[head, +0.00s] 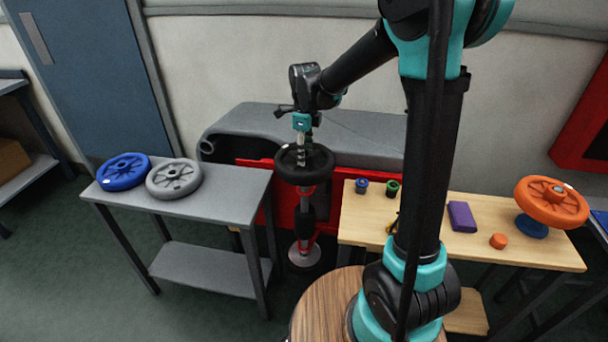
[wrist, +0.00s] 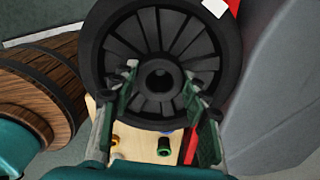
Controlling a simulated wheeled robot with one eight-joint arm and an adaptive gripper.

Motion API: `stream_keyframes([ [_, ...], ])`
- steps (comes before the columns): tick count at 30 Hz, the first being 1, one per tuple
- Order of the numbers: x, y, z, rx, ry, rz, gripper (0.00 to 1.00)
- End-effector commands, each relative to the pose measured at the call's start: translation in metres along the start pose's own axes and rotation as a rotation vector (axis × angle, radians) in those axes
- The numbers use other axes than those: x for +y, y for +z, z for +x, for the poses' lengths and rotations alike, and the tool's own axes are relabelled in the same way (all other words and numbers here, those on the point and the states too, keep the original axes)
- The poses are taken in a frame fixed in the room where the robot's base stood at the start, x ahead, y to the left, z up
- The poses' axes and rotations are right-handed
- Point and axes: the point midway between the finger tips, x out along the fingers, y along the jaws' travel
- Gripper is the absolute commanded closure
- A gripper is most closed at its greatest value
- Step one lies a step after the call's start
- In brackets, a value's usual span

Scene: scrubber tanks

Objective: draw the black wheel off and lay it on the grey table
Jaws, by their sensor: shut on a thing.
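The black wheel (head: 318,160) lies roughly level at the top of a red and black post (head: 305,212). In the wrist view the wheel (wrist: 110,45) faces me, with spokes and a dark round hole in its hub. My gripper (head: 303,150) comes down on it from above, shut on the wheel's middle. Its two fingers (wrist: 160,82) sit on either side of the hub in the wrist view. I cannot tell whether the wheel still rests on the post. The grey table (head: 228,205) stands to the left, with bare top toward its right end.
A blue wheel (head: 123,172) and a grey wheel (head: 174,179) lie on the grey table's left part. A wooden table (head: 400,240) at right holds small parts, a purple block (head: 462,217) and an orange wheel (head: 552,204). A grey-topped machine (head: 260,120) stands behind the post.

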Motion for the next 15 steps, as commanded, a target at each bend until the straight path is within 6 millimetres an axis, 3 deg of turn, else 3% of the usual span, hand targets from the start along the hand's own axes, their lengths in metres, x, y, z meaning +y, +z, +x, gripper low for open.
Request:
stream_keyframes([
  [15,0.000,0.000,-0.011,0.000,0.000,0.000,1.00],
])
